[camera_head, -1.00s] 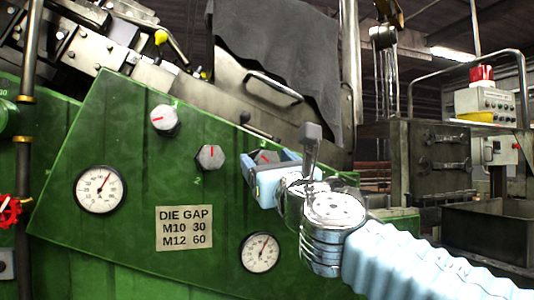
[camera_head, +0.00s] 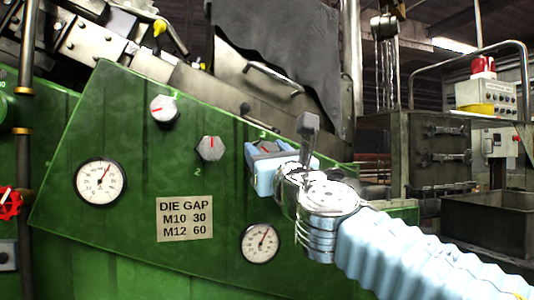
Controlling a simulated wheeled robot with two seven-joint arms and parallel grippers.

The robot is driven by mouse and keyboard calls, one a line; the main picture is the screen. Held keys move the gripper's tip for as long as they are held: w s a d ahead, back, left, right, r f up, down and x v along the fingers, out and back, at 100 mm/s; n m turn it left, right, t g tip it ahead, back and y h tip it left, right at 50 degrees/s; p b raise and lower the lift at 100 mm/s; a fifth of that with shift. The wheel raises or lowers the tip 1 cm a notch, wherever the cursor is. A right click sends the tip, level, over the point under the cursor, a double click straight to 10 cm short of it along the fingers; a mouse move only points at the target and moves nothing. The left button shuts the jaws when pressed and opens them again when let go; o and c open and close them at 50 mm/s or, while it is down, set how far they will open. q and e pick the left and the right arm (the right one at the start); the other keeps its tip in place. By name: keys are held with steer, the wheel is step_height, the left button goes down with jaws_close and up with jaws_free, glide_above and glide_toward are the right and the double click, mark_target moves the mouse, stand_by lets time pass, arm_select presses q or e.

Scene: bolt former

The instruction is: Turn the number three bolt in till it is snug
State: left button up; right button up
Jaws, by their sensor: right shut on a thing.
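The number three bolt (camera_head: 266,147) is on the sloping green panel (camera_head: 130,140), right of the other two bolts. Its grey head, with a red mark, shows partly between the fingers of my right gripper (camera_head: 272,158). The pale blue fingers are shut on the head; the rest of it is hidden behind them. How deep the bolt sits cannot be told. The number two bolt (camera_head: 210,148) has a near-upright red line. The number one bolt (camera_head: 163,109) has a roughly level red line. My left gripper is not in view.
Two dials (camera_head: 100,183) and a DIE GAP plate (camera_head: 185,219) are on the panel below the bolts. A dark cloth (camera_head: 285,60) and a metal handle (camera_head: 270,78) are above. A control box with a red lamp (camera_head: 483,66) stands at right.

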steer(key=m+h+b, duration=0.1)
steer(key=m, duration=0.2)
steer(key=shift+t+h, duration=0.4)
steer(key=m+h, duration=0.2)
steer(key=m, duration=0.2)
steer(key=m+h, duration=0.2)
steer(key=m, duration=0.1)
steer(key=shift+r+m, duration=0.1)
steer(key=shift+m, duration=0.2)
steer(key=shift+d+m+g+h, duration=0.15)
steer(key=shift+m+h, duration=0.2)
steer(key=shift+m, duration=0.6)
steer(key=shift+m+g+h, duration=0.15)
steer(key=shift+m+h, duration=0.2)
steer(key=shift+m, duration=0.6)
steer(key=o, duration=1)
